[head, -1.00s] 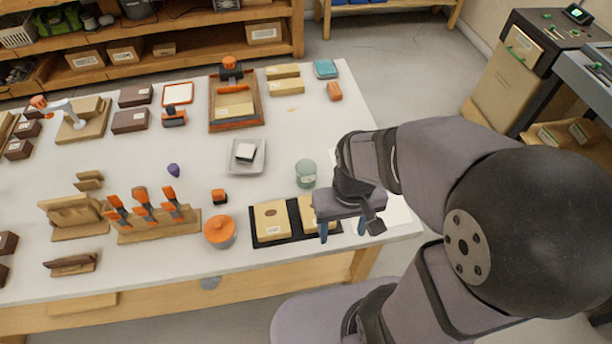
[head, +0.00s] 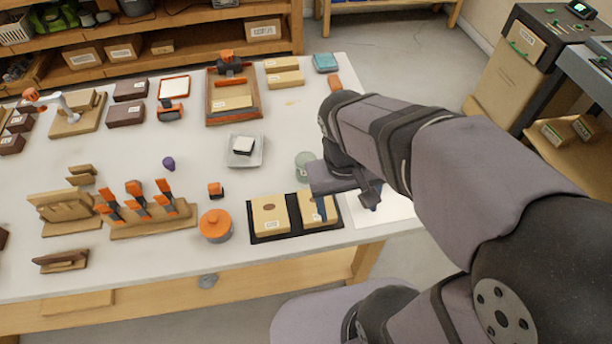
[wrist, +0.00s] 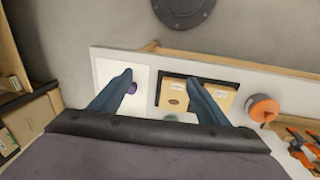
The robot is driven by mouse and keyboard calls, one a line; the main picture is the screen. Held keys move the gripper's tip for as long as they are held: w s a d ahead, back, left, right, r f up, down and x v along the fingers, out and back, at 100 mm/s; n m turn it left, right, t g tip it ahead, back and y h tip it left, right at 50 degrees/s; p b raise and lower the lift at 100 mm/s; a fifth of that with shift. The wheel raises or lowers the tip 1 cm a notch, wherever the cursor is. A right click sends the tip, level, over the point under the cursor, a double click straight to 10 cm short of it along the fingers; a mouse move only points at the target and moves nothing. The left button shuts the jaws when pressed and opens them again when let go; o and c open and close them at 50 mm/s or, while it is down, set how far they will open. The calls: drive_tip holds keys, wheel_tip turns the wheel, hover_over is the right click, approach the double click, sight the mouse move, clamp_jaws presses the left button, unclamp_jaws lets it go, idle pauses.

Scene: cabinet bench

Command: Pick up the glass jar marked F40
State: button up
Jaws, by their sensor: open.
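A pale green glass jar (head: 304,164) stands on the bench in the head view, behind my gripper, which covers part of it. Its label is too small to read. In the wrist view only a sliver of pale green (wrist: 182,117) shows above the gripper body, probably the same jar. My gripper (head: 348,206) is open and empty, pointing down above the bench's right front part. In the wrist view its blue fingers (wrist: 161,77) are spread apart over the white sheet and the black tray, with no jar between their tips.
A black tray (head: 256,238) with two tan boxes lies below and left of the gripper. An orange-lidded pot (head: 215,226) stands left of it. A small purple object (wrist: 132,87) is on the white sheet (wrist: 104,72).

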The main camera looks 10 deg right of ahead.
drive_tip(key=w+a+f+m+t+h+b, duration=0.1)
drive_tip(key=w+f+m+t+h+b, duration=0.3)
drive_tip(key=w+b, duration=0.85)
drive_tip(key=w+a+r+m+t+h+b, duration=0.4)
drive_tip(key=a+t+b, duration=0.35)
drive_tip(key=b, duration=0.45)
drive_tip(key=y, duration=0.1)
approach(311, 158)
drive_tip(key=shift+n+g, duration=0.4)
drive_tip(key=shift+g, duration=0.05)
drive_tip(key=shift+w+r+p+x, duration=0.15)
drive_tip(key=shift+p+x, duration=0.25)
drive_tip(key=shift+x, duration=1.3)
drive_tip(key=shift+w+r+p+x, duration=0.15)
drive_tip(key=shift+p+x, duration=0.2)
drive_tip(key=shift+x, duration=1.4)
drive_tip(key=shift+s+a, duration=0.15)
drive_tip(key=c, duration=1.2)
